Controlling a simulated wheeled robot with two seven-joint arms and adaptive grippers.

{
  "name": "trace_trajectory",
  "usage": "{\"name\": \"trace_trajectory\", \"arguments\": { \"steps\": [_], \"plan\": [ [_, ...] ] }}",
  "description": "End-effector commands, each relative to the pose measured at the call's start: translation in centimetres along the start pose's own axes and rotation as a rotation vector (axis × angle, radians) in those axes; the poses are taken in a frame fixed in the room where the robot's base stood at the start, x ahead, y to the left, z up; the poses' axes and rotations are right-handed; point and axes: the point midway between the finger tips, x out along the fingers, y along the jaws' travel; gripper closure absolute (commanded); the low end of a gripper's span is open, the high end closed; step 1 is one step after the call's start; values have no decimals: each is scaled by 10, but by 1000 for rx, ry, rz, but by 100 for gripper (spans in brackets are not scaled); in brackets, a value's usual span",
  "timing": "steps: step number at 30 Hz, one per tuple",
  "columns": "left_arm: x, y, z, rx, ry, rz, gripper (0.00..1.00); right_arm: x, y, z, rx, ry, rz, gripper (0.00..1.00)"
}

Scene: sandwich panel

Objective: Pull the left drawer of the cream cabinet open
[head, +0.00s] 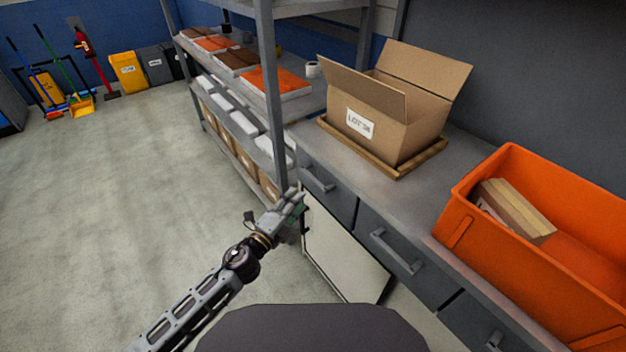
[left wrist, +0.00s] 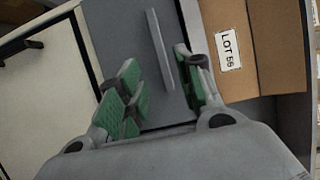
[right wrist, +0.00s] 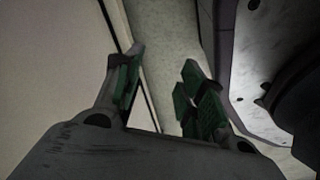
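The cream cabinet (head: 340,248) stands under the grey worktop, with dark grey drawer fronts above its cream front. The left drawer (head: 342,203) looks shut, and its grey bar handle (head: 317,181) is near the shelf post. My left gripper (head: 298,200) is open and empty, just below and left of that handle in the head view. In the left wrist view the handle (left wrist: 160,48) lies ahead, between the lines of the open fingers (left wrist: 160,92); I see no contact. My right gripper (right wrist: 158,88) is open and empty beside a cream surface, and hidden in the head view.
A second drawer handle (head: 397,252) lies to the right. An open cardboard box (head: 398,117) and an orange bin (head: 480,200) stand on the worktop. A shelf rack post (head: 269,100) rises close to my left gripper. The floor (head: 120,200) at left is clear.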

Motion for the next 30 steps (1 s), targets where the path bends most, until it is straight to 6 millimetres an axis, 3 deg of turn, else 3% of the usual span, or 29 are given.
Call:
{"name": "trace_trajectory", "arguments": {
  "steps": [30],
  "plan": [
    [81, -1, 0, 1, 0, -1, 64, 2, 6, 3, -2, 1, 7, 60]
  ]
}}
